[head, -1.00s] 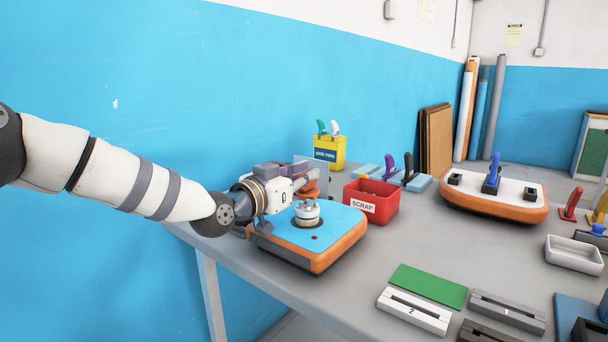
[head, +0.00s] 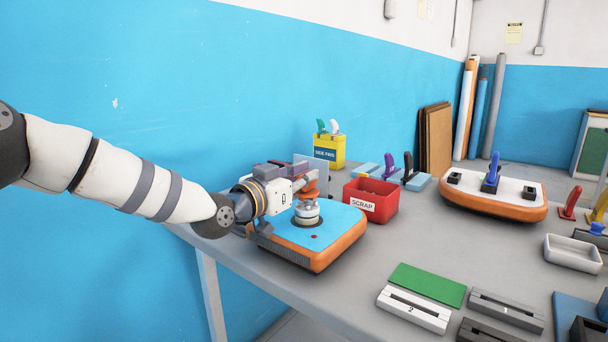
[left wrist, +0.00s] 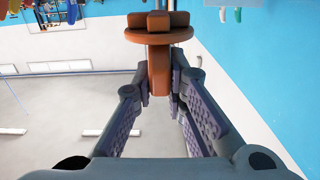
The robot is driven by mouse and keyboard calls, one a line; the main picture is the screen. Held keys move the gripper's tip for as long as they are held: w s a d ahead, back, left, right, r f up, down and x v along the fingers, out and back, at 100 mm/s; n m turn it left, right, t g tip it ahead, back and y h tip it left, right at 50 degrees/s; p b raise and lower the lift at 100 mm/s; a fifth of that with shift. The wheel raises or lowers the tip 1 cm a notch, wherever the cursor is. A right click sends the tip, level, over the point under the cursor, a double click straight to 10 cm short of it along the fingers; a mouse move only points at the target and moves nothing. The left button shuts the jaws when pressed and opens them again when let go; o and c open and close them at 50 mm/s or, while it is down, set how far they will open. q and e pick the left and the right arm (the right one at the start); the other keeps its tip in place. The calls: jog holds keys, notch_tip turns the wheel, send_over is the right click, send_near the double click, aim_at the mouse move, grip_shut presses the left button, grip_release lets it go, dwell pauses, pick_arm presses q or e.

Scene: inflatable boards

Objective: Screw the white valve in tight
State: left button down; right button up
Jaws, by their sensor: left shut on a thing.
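The white valve (head: 306,216) sits upright in the blue top of the orange-edged board piece (head: 338,232) at the table's left end. My left gripper (head: 300,182) is shut on an orange-brown valve wrench (head: 311,190). The wrench is right over the valve and its lower end appears to meet the valve's top; I cannot tell whether it is seated. In the left wrist view the fingers (left wrist: 160,85) close on the wrench's handle (left wrist: 158,62), with its round flange beyond. My right gripper is out of view.
A red scrap bin (head: 371,203) stands close right of the board piece. A yellow box of fins (head: 329,150) and a grey upright plate stand behind. A green pad (head: 428,285) and slotted blocks (head: 413,311) lie at the front. A white-topped board (head: 494,195) is farther right.

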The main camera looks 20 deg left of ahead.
pick_arm(q)
jog(key=shift+f, duration=0.9)
jog(key=c, duration=1.5)
grip_release()
jog(key=shift+c, duration=0.2)
jog(key=shift+s, duration=0.1)
jog(key=v, duration=1.2)
